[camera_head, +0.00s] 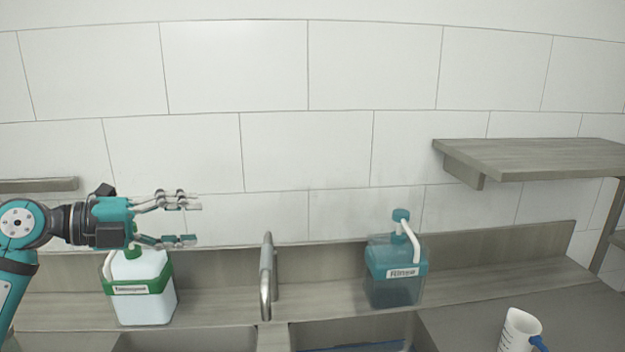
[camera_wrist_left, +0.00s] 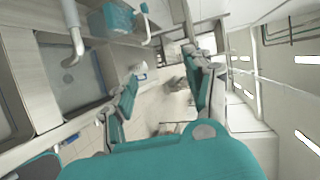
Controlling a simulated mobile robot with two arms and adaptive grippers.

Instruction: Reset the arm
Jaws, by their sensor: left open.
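My left gripper (camera_head: 182,220) is open and empty. In the head view it points to the right, in front of the tiled wall and above the sink ledge. Its teal fingers also show in the left wrist view (camera_wrist_left: 163,98), spread apart with nothing between them. The left arm comes in from the left edge, with the gripper just above and partly over the white jug with a green band (camera_head: 143,300), hiding part of its top. My right gripper is not in view.
A teal jug labelled Rinse (camera_head: 394,285) stands on the ledge (camera_head: 330,300). A metal faucet (camera_head: 266,277) stands between the jugs. A white measuring cup (camera_head: 517,331) with a blue handle is at lower right. A wooden shelf (camera_head: 540,160) juts out at right.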

